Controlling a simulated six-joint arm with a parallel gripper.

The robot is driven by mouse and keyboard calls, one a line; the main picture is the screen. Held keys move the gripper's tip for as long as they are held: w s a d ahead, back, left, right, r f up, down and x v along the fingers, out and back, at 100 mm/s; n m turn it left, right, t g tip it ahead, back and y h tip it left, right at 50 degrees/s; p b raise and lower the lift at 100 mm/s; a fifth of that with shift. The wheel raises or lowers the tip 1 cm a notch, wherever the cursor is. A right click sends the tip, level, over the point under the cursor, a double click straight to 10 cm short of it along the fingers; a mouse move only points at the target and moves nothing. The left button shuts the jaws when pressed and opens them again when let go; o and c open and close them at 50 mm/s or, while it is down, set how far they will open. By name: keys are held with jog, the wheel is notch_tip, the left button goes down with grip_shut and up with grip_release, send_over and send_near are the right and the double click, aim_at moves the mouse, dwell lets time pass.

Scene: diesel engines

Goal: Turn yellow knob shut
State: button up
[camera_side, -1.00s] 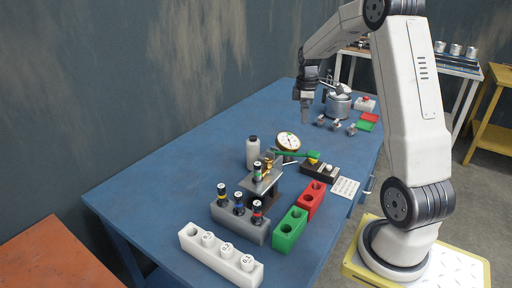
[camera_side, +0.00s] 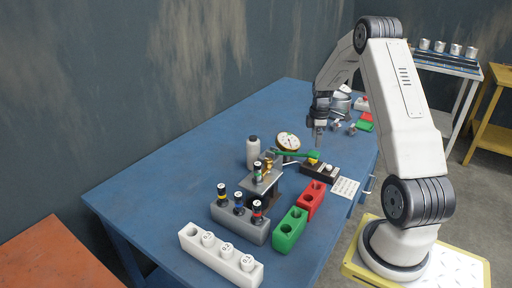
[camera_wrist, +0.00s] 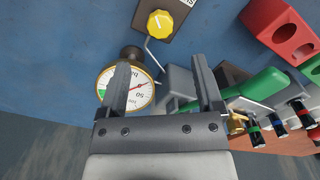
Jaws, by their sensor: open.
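My gripper (camera_side: 318,144) hangs fingers down above and just behind the knob. In the wrist view my gripper (camera_wrist: 161,65) is open and empty. The knob lies beyond the fingertips, not between them.
A dial gauge (camera_wrist: 130,88) is partly covered by the left finger. A green lever handle (camera_wrist: 250,90) lies close to the right finger. A red block (camera_wrist: 280,28) with holes stands nearby. Racks of vials (camera_side: 240,224) stand farther front. The table's left side is clear.

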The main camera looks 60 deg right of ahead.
jog(key=shift+f, duration=0.4)
jog(key=shift+f, duration=3.7)
grip_shut()
